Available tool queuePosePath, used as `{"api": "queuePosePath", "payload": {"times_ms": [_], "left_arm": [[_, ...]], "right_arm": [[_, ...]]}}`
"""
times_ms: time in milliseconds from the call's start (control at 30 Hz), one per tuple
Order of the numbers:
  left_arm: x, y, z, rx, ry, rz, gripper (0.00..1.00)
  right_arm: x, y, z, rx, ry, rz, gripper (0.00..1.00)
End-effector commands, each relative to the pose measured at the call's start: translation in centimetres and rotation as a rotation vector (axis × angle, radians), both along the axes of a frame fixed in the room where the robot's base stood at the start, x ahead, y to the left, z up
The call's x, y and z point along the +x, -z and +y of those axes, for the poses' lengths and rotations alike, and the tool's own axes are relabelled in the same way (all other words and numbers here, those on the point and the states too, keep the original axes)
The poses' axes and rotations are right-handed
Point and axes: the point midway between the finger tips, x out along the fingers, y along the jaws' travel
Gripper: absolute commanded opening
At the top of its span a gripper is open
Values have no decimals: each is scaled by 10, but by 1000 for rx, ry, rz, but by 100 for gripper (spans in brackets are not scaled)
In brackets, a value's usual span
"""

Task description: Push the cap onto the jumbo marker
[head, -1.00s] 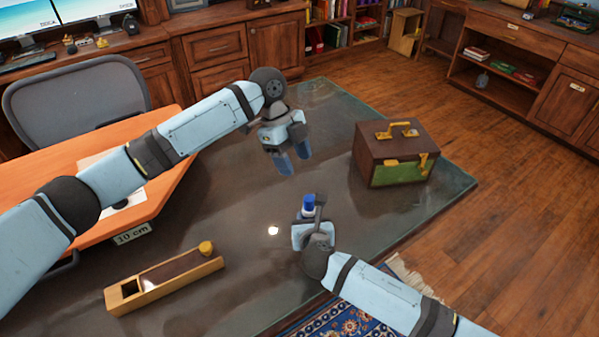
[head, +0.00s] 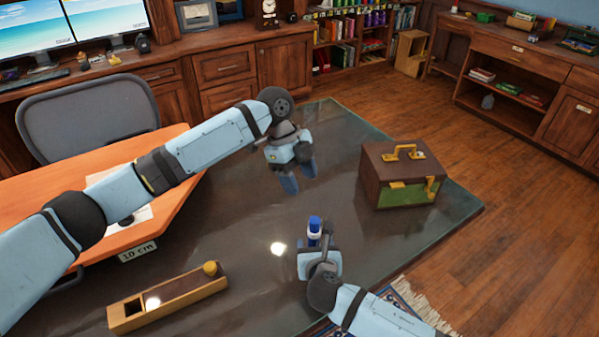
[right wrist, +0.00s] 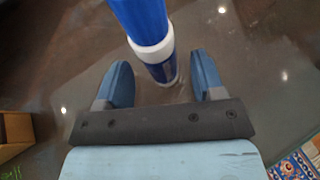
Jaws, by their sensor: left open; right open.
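The jumbo marker (head: 313,239) stands upright on the dark glass-topped desk, with a blue cap (head: 314,223) at its top. In the right wrist view the blue cap (right wrist: 140,18) sits above a white band, with the dark blue marker body (right wrist: 162,72) below. I cannot tell whether the cap is fully seated. My right gripper (right wrist: 160,68) is open, its blue fingers on either side of the marker's lower part with gaps showing. My left gripper (head: 299,178) is open and empty, fingers pointing down, behind the marker and apart from it.
A brown and green box (head: 402,174) with a gold handle stands to the right on the desk (head: 240,225). A long wooden tray (head: 168,298) with a yellow knob lies at the front left. An orange desktop (head: 60,225) is at left. The desk around the marker is clear.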

Motion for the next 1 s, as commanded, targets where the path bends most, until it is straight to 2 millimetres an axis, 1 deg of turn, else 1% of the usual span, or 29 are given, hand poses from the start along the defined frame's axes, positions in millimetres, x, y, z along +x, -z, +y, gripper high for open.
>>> {"api": "queuePosePath", "payload": {"times_ms": [33,100,300,400,500,667,1000], "left_arm": [[0,-3,0,0,0,0,57],[0,-6,0,0,0,0,57],[0,-10,0,0,0,0,57],[0,-11,0,0,0,0,57],[0,-12,0,0,0,0,57],[0,-13,0,0,0,0,57],[0,-12,0,0,0,0,57]], "right_arm": [[-12,-5,-2,1,-3,1,62],[-27,-12,-5,0,-2,2,62],[-68,-29,-11,2,-1,1,62],[-83,-35,-14,1,-1,1,62],[-94,-39,-16,0,-1,1,62],[-101,-42,-17,-1,1,1,62],[-101,-42,-17,0,0,0,62]]}}
